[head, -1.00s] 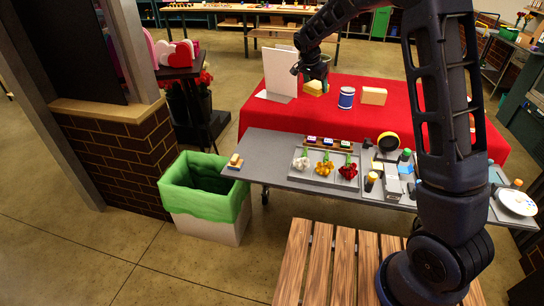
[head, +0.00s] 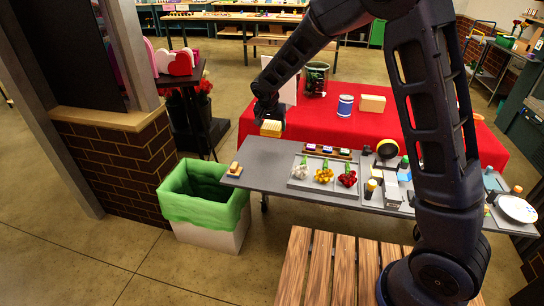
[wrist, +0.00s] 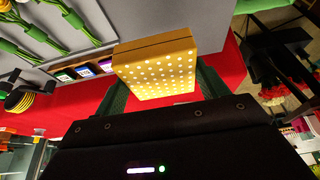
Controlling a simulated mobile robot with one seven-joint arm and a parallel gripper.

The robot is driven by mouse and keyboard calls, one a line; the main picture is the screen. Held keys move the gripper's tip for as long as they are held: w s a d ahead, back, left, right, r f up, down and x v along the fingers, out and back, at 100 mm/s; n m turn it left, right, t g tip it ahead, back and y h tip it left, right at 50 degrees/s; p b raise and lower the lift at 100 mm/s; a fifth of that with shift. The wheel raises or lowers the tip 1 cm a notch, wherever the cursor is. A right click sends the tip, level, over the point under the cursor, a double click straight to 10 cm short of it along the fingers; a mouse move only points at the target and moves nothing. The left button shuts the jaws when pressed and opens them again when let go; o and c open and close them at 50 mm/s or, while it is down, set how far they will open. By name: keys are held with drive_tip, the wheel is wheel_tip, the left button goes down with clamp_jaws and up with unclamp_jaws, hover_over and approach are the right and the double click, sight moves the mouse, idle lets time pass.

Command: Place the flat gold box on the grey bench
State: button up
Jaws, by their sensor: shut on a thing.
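The flat gold box (head: 271,128) is yellow-gold with white dots on one face, as the wrist view shows (wrist: 158,66). My gripper (head: 269,117) is shut on it, with a dark green finger on each side of the box. The box hangs in the air around the border between the red table and the grey bench; its exact height is hard to tell. The grey bench (head: 258,158) is a long narrow top in front of the red table. Its left part behind the small brush-like block is bare.
A tray (head: 302,185) with white, yellow and red flowers lies mid-bench, with a wooden rack (head: 327,152) behind it. Several tools and bottles crowd the right side. A green-lined bin (head: 205,195) stands left of the bench. The red table (head: 370,128) lies behind.

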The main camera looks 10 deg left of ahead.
wheel_tip(320, 180, down, 14)
drive_tip(key=shift+f, duration=0.25)
idle(0.3)
drive_tip(key=shift+f, duration=0.15)
drive_tip(key=o, duration=1)
drive_tip(key=shift+o, duration=0.2)
